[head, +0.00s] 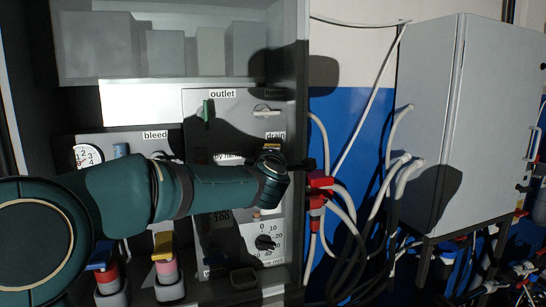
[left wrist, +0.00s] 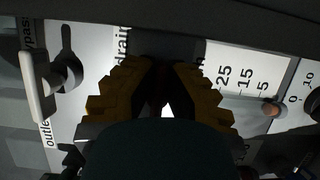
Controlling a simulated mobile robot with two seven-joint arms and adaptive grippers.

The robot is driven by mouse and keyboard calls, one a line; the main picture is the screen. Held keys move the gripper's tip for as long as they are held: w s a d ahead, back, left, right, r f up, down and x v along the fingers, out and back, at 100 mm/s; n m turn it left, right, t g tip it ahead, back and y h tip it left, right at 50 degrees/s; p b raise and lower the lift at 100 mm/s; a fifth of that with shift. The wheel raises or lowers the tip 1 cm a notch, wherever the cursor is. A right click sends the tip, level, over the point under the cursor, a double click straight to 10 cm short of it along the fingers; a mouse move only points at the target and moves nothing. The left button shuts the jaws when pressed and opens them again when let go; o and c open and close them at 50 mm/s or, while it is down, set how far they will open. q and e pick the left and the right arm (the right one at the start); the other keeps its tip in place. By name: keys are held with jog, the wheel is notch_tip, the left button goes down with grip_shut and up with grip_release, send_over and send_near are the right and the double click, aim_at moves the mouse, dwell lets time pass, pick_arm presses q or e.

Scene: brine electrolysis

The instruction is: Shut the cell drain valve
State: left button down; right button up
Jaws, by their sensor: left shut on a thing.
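The "drain" label (head: 275,135) is on the grey panel at the right side of the cabinet in the head view, partly cut off by my arm. In the left wrist view the same "drain" label (left wrist: 122,45) is beside my left gripper (left wrist: 163,68). Its yellow fingers are closed around a dark part at the drain position, the drain valve handle. Most of the handle and its angle are hidden between the fingers. In the head view my left arm reaches across the panel and hides most of the gripper. My right gripper does not show.
A blue bleed handle (head: 121,150) is left. Red fittings (head: 318,180) with hoses hang right of the panel.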

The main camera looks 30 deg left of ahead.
pick_arm(q)
jog(key=c, duration=1.1)
grip_release()
jog(key=shift+o, duration=0.2)
jog(key=v, duration=1.2)
